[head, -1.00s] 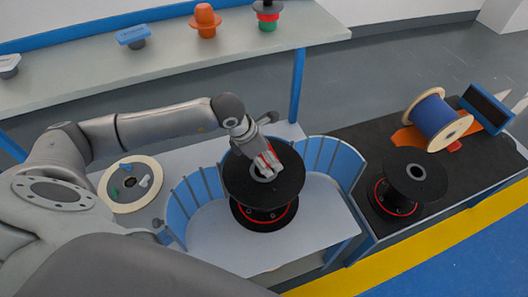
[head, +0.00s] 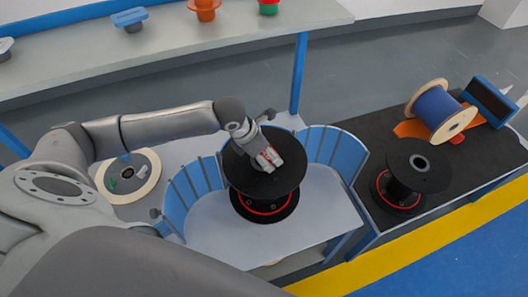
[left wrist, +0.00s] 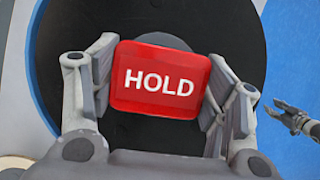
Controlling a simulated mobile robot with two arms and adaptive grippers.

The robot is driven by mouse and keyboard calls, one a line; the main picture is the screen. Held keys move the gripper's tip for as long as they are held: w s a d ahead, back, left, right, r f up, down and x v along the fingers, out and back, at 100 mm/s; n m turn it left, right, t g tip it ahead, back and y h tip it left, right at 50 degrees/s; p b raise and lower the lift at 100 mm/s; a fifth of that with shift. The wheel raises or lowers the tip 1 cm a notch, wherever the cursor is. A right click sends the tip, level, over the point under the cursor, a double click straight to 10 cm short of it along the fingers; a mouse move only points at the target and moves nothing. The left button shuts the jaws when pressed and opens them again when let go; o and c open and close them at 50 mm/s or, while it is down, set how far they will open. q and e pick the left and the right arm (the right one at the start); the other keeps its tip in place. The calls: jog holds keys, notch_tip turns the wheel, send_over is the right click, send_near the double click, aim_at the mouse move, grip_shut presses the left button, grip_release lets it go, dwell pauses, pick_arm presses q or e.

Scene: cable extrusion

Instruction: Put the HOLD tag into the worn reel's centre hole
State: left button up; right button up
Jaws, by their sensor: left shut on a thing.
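The red HOLD tag (left wrist: 160,80), with white lettering, is between the two fingers of my left gripper (left wrist: 160,88) in the left wrist view. In the head view my left gripper (head: 267,160) is over the middle of a black reel (head: 238,172) with a red ring on its lower flange. Gripper and tag hide this reel's centre hole, so I cannot tell whether the tag touches it. The black flange (left wrist: 215,25) fills the background behind the tag in the left wrist view. What looks like my right gripper (left wrist: 290,117) shows small at the right there; its opening is unclear.
Curved blue slatted guards (head: 337,148) stand beside the reel on a pale table (head: 225,240). A second black reel (head: 420,178) and a blue cable reel (head: 435,113) are on a dark surface at the right. A pale-rimmed disc (head: 148,186) with small pieces lies at the left.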

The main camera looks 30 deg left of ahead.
pick_arm(q)
jog(key=shift+o, duration=0.2)
jog(key=shift+s+f+g, duration=0.3)
jog(key=shift+s+f, duration=0.2)
jog(key=shift+f, duration=0.25)
jog(key=shift+f+b, duration=0.1)
jog(key=shift+b, duration=0.45)
jog(key=shift+w+r+p, duration=0.2)
jog(key=shift+r+p, duration=0.25)
jog(key=shift+r, duration=0.35)
jog(key=shift+c, duration=0.2)
jog(key=shift+w+r, duration=0.15)
jog(key=shift+r, duration=0.05)
dwell(0.5)
jog(key=shift+w, duration=0.15)
dwell(0.5)
jog(key=shift+f+b, duration=0.25)
jog(key=shift+b, duration=0.3)
jog(key=shift+f, duration=0.15)
